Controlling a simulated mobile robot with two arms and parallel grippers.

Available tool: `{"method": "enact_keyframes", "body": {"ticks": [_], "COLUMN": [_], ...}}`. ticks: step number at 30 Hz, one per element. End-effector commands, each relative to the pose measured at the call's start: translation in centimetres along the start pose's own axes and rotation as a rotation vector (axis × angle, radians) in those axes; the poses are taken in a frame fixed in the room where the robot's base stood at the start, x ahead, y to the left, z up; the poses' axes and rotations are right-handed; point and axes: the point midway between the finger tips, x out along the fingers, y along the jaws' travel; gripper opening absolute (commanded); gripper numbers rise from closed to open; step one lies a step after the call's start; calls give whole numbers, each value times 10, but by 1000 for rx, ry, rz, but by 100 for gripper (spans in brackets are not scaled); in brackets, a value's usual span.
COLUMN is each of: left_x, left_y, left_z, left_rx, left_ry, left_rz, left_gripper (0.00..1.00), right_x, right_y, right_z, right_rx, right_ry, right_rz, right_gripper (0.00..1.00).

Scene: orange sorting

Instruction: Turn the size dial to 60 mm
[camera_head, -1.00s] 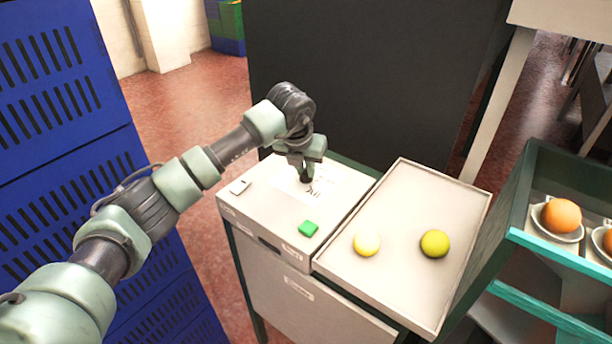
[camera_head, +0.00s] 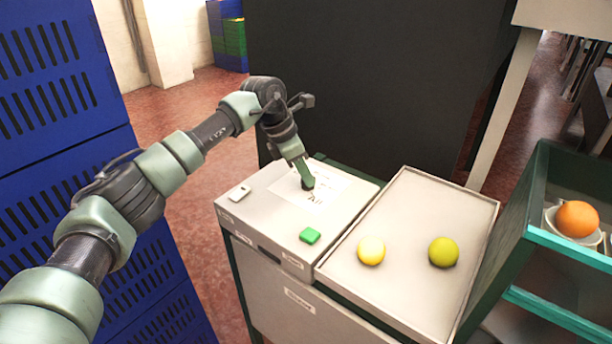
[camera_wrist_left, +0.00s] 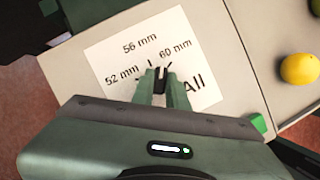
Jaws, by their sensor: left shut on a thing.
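The size dial (camera_wrist_left: 160,74) is a small dark knob on a white label sheet (camera_wrist_left: 112,55) printed 52 mm, 56 mm, 60 mm and All. My left gripper (camera_wrist_left: 161,88) is shut on the dial, its two fingers on either side of the knob. In the head view my left gripper (camera_head: 303,178) reaches down onto the dial on top of the pale box (camera_head: 255,215). The fingers hide most of the knob, and I cannot tell which mark it points to. My right gripper is out of view.
A green button (camera_head: 310,236) and a white switch (camera_head: 240,193) sit on the box top. A tray (camera_head: 400,290) beside it holds a pale yellow fruit (camera_head: 371,250) and a yellow-green fruit (camera_head: 443,252). A green-framed unit with an orange (camera_head: 577,219) stands at right. Blue crates (camera_head: 60,130) stand at left.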

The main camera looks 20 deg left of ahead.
Motion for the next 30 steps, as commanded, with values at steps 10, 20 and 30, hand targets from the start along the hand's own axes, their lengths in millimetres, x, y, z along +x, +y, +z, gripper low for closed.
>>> {"method": "enact_keyframes", "body": {"ticks": [10,20,30], "left_x": [-2,-2,-2], "left_y": [3,4,4], "left_z": [2,2,2], "left_rx": [249,377,404], "left_ry": [-3,-2,-3], "left_rz": [-100,-151,-161], "left_gripper": [0,0,0], "right_x": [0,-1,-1], "right_y": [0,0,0], "right_z": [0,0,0], "right_rx": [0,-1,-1], "right_ry": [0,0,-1], "right_rz": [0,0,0], "right_gripper": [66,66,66]}}
